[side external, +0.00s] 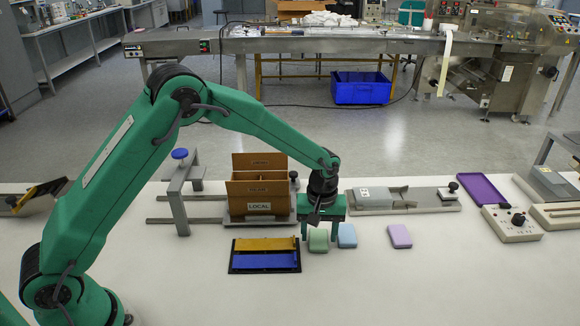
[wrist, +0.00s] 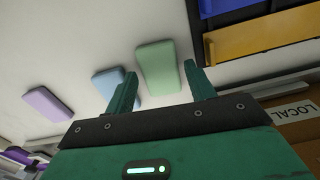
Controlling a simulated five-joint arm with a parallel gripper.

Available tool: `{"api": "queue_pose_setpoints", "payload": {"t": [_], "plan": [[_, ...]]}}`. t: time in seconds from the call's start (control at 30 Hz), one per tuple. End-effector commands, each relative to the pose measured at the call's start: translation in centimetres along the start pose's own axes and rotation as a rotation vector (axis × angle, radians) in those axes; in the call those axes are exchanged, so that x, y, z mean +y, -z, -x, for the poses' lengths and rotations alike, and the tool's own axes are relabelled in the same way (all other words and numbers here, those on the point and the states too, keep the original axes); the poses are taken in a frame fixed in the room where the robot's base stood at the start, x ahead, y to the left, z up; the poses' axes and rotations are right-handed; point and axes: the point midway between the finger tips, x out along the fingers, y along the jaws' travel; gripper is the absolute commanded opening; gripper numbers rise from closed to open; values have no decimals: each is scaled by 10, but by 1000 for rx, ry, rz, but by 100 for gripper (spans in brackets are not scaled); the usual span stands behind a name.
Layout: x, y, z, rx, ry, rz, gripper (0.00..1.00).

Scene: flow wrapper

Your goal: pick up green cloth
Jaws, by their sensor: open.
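The green cloth (side external: 318,239) is a small pale green folded block lying on the white table. In the side external view it is just below my gripper (side external: 322,230), and a finger partly covers its edge. In the wrist view the green cloth (wrist: 158,68) shows ahead of and between the two fingers of my gripper (wrist: 160,85). The fingers are spread apart with nothing between their tips that I can see as held. The exact height of the fingers above the table is hard to tell.
A blue cloth (side external: 347,236) lies close to the right of the green one, and a lilac cloth (side external: 399,236) farther right. A black tray (side external: 265,270) with yellow and blue strips is at left. A brown box labelled LOCAL (side external: 259,207) stands behind. The front table is clear.

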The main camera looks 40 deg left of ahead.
Motion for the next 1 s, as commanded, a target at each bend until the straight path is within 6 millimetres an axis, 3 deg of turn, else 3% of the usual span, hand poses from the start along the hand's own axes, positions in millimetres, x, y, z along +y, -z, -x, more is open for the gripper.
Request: {"api": "queue_pose_setpoints", "payload": {"t": [0.17,0.63,0.8,1.0], "plan": [[0,0,-10,0,0,0,55],[0,0,-10,0,0,0,55],[0,0,-10,0,0,0,23],[0,0,-10,0,0,0,21]]}}
